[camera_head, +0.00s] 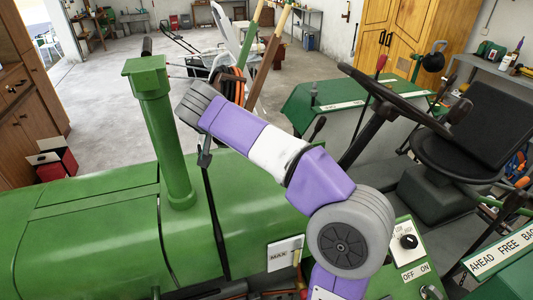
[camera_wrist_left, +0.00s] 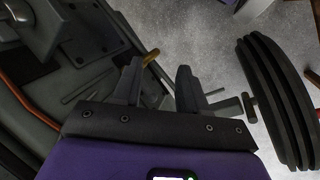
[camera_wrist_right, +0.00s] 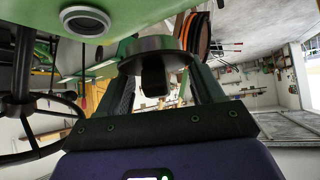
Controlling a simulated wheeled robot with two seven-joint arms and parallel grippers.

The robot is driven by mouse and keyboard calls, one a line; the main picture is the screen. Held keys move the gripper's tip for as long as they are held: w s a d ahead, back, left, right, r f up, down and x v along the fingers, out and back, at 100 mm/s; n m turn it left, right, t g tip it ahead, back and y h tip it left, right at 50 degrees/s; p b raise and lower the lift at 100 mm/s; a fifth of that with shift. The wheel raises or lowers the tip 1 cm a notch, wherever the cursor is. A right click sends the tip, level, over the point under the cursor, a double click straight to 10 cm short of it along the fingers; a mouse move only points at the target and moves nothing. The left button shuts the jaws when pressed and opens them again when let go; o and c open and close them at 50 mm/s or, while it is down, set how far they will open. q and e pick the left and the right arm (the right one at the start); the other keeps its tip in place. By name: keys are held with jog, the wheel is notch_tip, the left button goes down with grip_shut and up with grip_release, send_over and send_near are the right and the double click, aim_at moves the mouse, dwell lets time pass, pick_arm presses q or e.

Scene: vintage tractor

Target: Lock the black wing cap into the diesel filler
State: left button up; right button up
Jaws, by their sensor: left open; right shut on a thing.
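The black wing cap (camera_wrist_right: 153,57) is a round dark disc with a wing that points toward the camera in the right wrist view. My right gripper (camera_wrist_right: 155,78) is shut on it and holds it clear of the green tank. The diesel filler (camera_wrist_right: 86,21), a pale ring around a round opening, is in the green surface at the upper left there, apart from the cap. In the head view my right arm reaches over the green bonnet (camera_head: 90,245) and hides the filler. My left gripper (camera_wrist_left: 158,85) is open and empty in the left wrist view; the head view does not show it.
A green chimney (camera_head: 165,130) rises from the bonnet, left of my right wrist. The steering wheel (camera_head: 395,97) and black seat (camera_head: 478,125) are to the right. In the left wrist view a dark ribbed tyre (camera_wrist_left: 275,100) stands right of my left gripper.

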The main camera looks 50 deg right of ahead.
jog(key=s+d+f+m, duration=0.1)
jog(key=d, duration=0.3)
jog(key=s+d+f+m+g+h, duration=0.1)
jog(key=s+d, duration=0.1)
jog(key=d, duration=0.2)
jog(key=s+d+f+m+g, duration=0.1)
jog(key=s+d, duration=0.1)
jog(key=d, duration=0.2)
jog(key=shift+d+f+b, duration=0.15)
jog(key=shift+f+b, duration=0.15)
jog(key=shift+f, duration=0.1)
jog(key=shift+f+b, duration=1.5)
jog(key=shift+b, duration=0.25)
jog(key=shift+f+b, duration=1.15)
jog(key=shift+b, duration=0.1)
